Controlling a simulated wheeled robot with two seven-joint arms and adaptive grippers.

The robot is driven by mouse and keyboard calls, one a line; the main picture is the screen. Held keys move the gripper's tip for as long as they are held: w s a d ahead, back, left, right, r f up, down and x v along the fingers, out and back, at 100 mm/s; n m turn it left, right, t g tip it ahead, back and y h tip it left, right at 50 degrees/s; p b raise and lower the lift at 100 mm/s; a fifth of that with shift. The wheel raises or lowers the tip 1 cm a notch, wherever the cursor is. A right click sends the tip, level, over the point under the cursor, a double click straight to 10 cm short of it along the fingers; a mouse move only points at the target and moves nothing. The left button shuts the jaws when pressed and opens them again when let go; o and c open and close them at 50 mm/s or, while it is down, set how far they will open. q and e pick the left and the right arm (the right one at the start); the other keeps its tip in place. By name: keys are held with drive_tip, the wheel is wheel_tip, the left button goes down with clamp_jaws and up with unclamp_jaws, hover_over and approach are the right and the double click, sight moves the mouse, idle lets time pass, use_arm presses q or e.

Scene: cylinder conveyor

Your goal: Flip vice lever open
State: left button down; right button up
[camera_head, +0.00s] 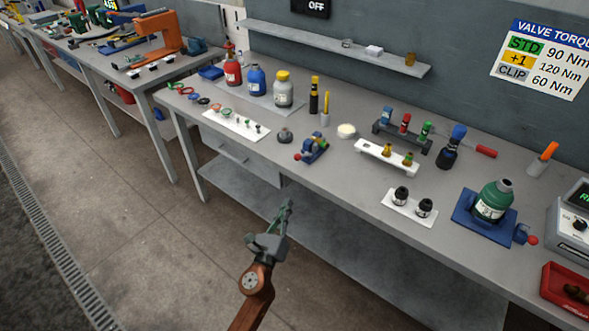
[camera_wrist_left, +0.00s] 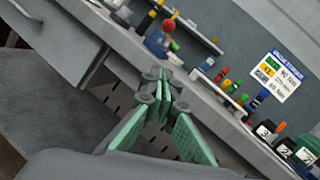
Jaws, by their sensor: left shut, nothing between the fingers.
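A small blue vice (camera_head: 317,148) sits near the bench's front edge, with a red-knobbed lever (camera_head: 299,157) toward the lower left. The vice also shows in the left wrist view (camera_wrist_left: 155,43), its red ball (camera_wrist_left: 168,25) above the blue body. A second blue holder (camera_head: 467,218) at the right carries a green cylinder (camera_head: 492,201) and has a red-tipped lever (camera_head: 530,240). My left gripper (camera_head: 288,205) is shut and empty, in front of the bench and apart from the small vice. Its fingertips (camera_wrist_left: 165,82) meet in the left wrist view. My right gripper is not in view.
The grey bench (camera_head: 350,186) holds a white ring tray (camera_head: 222,122), a dark weight (camera_head: 285,136), a white tray of black caps (camera_head: 408,209) and a red bin (camera_head: 567,290). A lower shelf (camera_head: 330,240) lies under it. The floor in front is clear.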

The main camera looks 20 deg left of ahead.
use_arm(q)
drive_tip(key=shift+d+r, duration=0.1)
drive_tip(key=shift+r, duration=0.05)
approach(302, 156)
wheel_tip(302, 156, down, 3)
drive_tip(key=w+r, duration=0.1)
drive_tip(key=w, duration=0.1)
drive_tip(key=w+r, duration=0.1)
drive_tip(key=r, duration=0.1)
drive_tip(key=shift+w+p, duration=0.35)
drive_tip(key=shift+w, duration=0.3)
